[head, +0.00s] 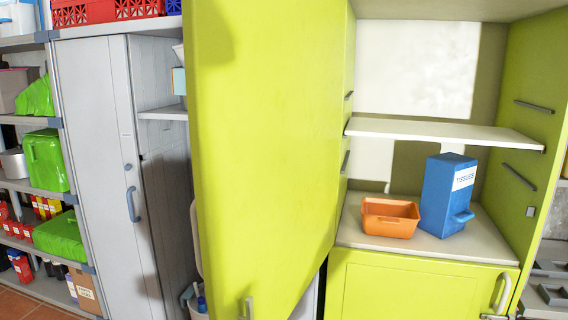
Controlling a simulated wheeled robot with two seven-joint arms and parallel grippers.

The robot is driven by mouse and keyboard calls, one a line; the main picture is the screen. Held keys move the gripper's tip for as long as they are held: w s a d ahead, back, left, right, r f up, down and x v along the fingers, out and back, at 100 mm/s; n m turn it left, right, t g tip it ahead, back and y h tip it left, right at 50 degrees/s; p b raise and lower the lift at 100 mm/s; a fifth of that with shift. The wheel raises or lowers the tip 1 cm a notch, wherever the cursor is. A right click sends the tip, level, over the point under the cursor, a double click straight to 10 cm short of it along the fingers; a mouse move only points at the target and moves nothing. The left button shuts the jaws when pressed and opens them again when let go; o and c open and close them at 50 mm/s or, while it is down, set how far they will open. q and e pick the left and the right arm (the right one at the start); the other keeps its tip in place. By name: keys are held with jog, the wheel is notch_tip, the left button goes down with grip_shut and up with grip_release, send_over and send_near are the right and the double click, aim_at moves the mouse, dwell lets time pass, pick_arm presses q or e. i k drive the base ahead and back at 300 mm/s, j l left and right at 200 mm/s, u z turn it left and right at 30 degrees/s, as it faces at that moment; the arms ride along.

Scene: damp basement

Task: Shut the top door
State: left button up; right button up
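The top door (265,130) is a tall yellow-green panel. It stands wide open, swung out to the left of the yellow-green cabinet (533,110). A small handle (246,308) shows at the door's lower end, by the bottom edge of the view. The upper compartment is exposed, with a white shelf (445,133) across it. On the compartment floor are an orange bin (390,217) and a blue tissues box (447,195). Below it, a lower yellow-green door (415,288) is shut and has a pale handle (502,292). Neither of my grippers is in view.
A grey cabinet (105,160) with a blue handle stands left of the open door. Farther left, shelves (20,183) hold green containers and small boxes. Red crates (105,10) sit on top of the grey cabinet. The items inside the compartment appear clear of its front edge.

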aim_at(264, 78)
jog(key=i+j+z, duration=0.3)
jog(key=j, duration=0.15)
jog(key=j+z, duration=0.3)
jog(key=j, duration=0.2)
jog(key=i+j+z, duration=0.15)
jog(key=j+z, duration=0.15)
jog(key=j, duration=0.25)
jog(key=j+z, duration=0.3)
jog(key=j, duration=0.25)
jog(key=i+j+z, duration=0.2)
jog(key=k+j+z, duration=0.35)
jog(key=k, duration=0.3)
jog(key=k+z, duration=0.4)
jog(key=k, duration=0.25)
jog(key=k+u, duration=0.1)
jog(key=u, duration=0.3)
jog(key=k+j+u, duration=0.1)
jog(key=u, duration=0.3)
jog(key=j+u, duration=0.2)
jog(key=u, duration=0.2)
jog(key=k, duration=0.05)
